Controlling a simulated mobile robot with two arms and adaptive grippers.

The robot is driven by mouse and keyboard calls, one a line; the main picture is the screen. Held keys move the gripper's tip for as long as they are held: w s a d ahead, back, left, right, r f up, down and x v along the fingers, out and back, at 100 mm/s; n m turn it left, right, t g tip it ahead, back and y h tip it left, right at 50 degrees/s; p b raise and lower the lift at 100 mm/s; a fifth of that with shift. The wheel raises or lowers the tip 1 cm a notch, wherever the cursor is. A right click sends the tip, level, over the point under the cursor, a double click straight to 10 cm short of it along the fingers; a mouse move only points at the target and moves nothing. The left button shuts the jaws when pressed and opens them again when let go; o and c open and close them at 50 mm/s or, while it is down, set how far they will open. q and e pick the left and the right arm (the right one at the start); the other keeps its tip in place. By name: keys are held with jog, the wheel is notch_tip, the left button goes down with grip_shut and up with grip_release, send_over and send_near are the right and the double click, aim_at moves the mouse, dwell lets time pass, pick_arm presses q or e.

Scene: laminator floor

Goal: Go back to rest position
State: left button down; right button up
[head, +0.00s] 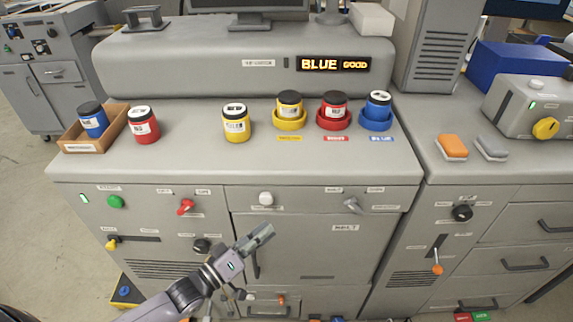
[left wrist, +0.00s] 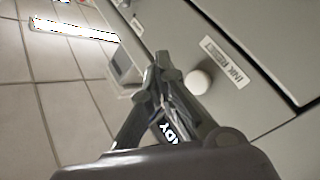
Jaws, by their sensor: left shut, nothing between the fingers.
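My left gripper (head: 262,235) is shut and empty, in front of the machine's front panel, below the white knob (head: 266,199). In the left wrist view its closed fingers (left wrist: 162,62) are close to the white knob (left wrist: 199,83) beside the "INK RESET" label. Whether they touch the knob I cannot tell. My right gripper is not in view.
The machine top (head: 190,155) holds a red jar (head: 143,127), a yellow jar (head: 236,125) and a wooden tray (head: 112,132) with a blue jar. Three more jars sit at yellow, red and blue rings. The display (head: 333,64) reads "BLUE GOOD".

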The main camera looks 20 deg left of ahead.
pick_arm(q)
jog(key=s+a+f+m+g+y+b, duration=0.1)
jog(key=s+a+f+g+y, duration=0.15)
jog(key=f, duration=0.75)
jog(key=s+a+f+g+y, duration=0.1)
jog(key=s+a+f+y, duration=0.15)
jog(key=f, duration=0.85)
jog(key=s+a+f+m+g+y+b, duration=0.1)
jog(key=s+a+f+g+y, duration=0.15)
jog(key=f, duration=0.75)
jog(key=s+f+m+g, duration=0.2)
jog(key=s+f+g, duration=0.3)
jog(key=s+f, duration=0.9)
jog(key=s+d+f+m+g, duration=0.1)
jog(key=s+d+f+g, duration=0.1)
jog(key=s, duration=0.7)
jog(key=s+d+f+m+g+y+b, duration=0.1)
jog(key=s+d+f+g, duration=0.1)
jog(key=s+f, duration=0.3)
jog(key=s, duration=0.3)
jog(key=shift+s+f+m+g+b, duration=0.15)
jog(key=shift+s+m+g+b, duration=0.15)
jog(key=shift+s+m, duration=0.1)
